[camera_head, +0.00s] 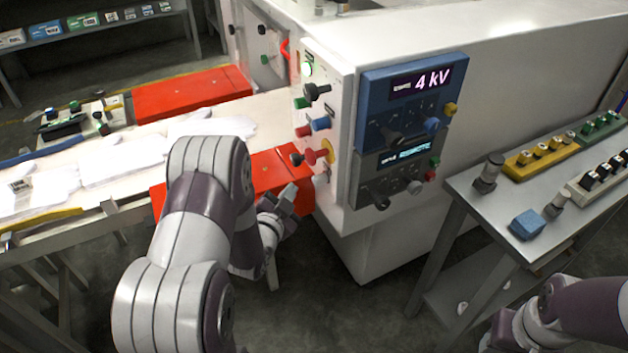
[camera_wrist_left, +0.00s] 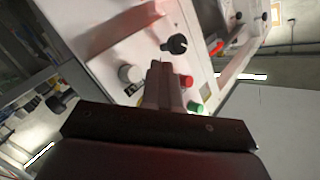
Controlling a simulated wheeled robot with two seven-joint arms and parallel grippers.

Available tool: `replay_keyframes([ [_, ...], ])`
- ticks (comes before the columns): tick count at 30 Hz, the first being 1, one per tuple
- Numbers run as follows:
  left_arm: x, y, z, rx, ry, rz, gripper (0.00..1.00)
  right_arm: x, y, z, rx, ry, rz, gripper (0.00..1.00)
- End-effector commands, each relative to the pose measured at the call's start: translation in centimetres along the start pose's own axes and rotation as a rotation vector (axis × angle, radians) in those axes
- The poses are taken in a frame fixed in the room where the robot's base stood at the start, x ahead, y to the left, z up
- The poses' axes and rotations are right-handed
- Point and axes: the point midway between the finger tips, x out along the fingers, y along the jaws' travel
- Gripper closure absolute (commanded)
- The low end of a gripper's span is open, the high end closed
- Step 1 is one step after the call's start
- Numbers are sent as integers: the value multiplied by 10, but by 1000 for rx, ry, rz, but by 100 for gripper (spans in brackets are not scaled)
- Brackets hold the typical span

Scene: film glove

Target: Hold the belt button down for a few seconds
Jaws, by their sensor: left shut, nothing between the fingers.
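My left gripper (camera_head: 283,203) is low in front of the machine's end face, beside the red guard over the belt, partly hidden by its own arm. In the left wrist view its fingers (camera_wrist_left: 164,80) are together and empty, pointing at a pale panel. Around the fingertips there are a grey-white round button (camera_wrist_left: 130,73), a black knob (camera_wrist_left: 176,44), a red button (camera_wrist_left: 187,81) and a green button (camera_wrist_left: 195,107). I cannot read which is the belt button, nor tell whether the fingers touch the panel. My right gripper is not in view; only part of the right arm shows.
The machine's end face (camera_head: 335,110) carries several knobs, buttons and a lit green lamp (camera_head: 307,69). A blue display unit (camera_head: 372,95) reads "4 kV". Pale film gloves (camera_head: 115,165) lie on the belt at left. A metal table (camera_head: 465,185) with switch blocks stands at right.

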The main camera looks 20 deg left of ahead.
Motion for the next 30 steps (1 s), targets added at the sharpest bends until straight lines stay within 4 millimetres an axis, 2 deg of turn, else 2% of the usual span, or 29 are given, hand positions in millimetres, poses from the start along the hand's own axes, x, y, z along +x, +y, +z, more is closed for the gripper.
replay_keyframes([
  [9,-16,-12,12,0,0,0,100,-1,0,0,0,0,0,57],
  [23,-17,-12,12,-10,-1,1,100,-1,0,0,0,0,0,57],
  [26,-20,3,35,-81,-115,65,100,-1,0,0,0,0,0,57],
  [28,-36,24,70,-182,-323,150,100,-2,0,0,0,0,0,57],
  [30,-62,31,86,-303,-585,224,100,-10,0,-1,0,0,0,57],
])
